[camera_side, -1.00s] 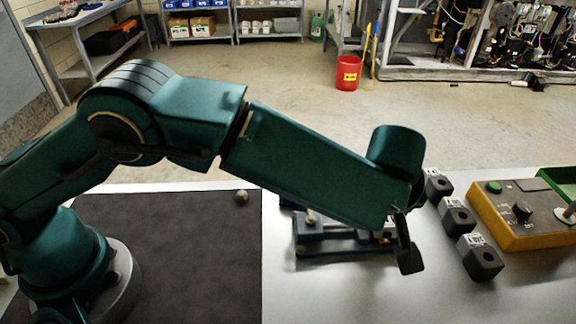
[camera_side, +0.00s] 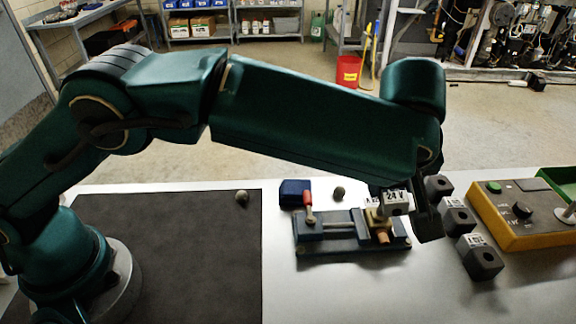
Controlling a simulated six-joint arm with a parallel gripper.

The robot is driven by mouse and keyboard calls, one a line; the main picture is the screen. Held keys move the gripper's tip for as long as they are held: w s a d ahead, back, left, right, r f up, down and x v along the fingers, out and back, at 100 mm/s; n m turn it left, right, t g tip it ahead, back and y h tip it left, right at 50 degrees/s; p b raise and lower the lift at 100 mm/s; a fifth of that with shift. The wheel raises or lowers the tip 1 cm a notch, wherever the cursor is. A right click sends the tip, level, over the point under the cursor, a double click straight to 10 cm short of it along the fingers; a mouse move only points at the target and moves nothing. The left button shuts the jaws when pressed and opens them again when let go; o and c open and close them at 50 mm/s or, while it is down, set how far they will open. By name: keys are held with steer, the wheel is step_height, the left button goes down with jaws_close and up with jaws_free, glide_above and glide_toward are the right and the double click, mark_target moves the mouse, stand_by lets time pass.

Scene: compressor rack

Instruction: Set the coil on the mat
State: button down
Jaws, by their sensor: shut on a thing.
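A coil with a white "24 V" label (camera_side: 396,203) is held in my gripper (camera_side: 412,211), above the right end of a blue clamp fixture (camera_side: 330,246). One dark finger shows at the coil's right side; the other is hidden. A brass valve part (camera_side: 379,232) sits in the fixture just below and left of the coil; I cannot tell whether the two touch. The dark mat (camera_side: 190,265) lies flat on the left half of the table, well left of the gripper.
Three black coils with labels (camera_side: 482,262) stand in a row right of the gripper. Beyond them is a yellow control box (camera_side: 520,220). A small round knob (camera_side: 242,197) sits at the mat's upper right corner.

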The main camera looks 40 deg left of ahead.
steer(key=shift+r, duration=2.2)
